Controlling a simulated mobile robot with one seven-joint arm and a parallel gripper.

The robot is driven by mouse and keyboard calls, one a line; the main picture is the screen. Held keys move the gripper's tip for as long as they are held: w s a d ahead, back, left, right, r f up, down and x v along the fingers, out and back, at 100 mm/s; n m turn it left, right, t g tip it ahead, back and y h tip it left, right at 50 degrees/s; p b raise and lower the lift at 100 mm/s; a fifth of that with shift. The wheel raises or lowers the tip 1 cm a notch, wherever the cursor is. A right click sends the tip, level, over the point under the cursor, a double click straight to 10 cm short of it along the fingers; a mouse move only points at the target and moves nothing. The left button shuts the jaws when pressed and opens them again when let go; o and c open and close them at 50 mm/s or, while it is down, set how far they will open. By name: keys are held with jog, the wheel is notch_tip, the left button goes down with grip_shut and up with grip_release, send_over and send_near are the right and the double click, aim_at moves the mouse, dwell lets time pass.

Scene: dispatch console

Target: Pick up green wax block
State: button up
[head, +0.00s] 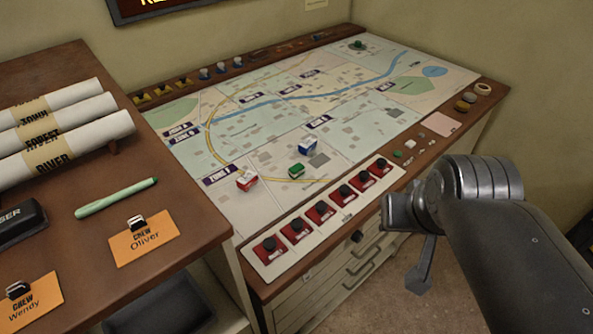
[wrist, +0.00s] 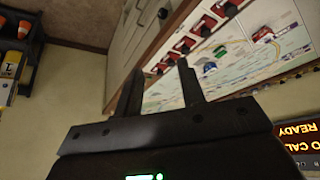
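Several small green items are in the head view, and I cannot tell for sure which is the green wax block. A green block-like piece (head: 296,170) sits on the map between a red-and-white piece (head: 247,180) and a blue-and-white piece (head: 308,145). It also shows in the wrist view (wrist: 209,67). A tiny green piece (head: 398,154) lies at the map's right edge, and a round green piece (head: 358,44) is at the far edge. My gripper (wrist: 160,66) is open and empty, apart from them all, in front of the console's right side.
A row of red switches (head: 321,211) lines the console's front edge. A pink pad (head: 440,124) and small round items lie to the right. A side desk holds rolled maps (head: 60,130), a green marker (head: 116,197) and orange crew cards (head: 144,238). Open floor lies before the drawers.

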jog(key=shift+o, duration=0.4)
jog(key=shift+o, duration=1.3)
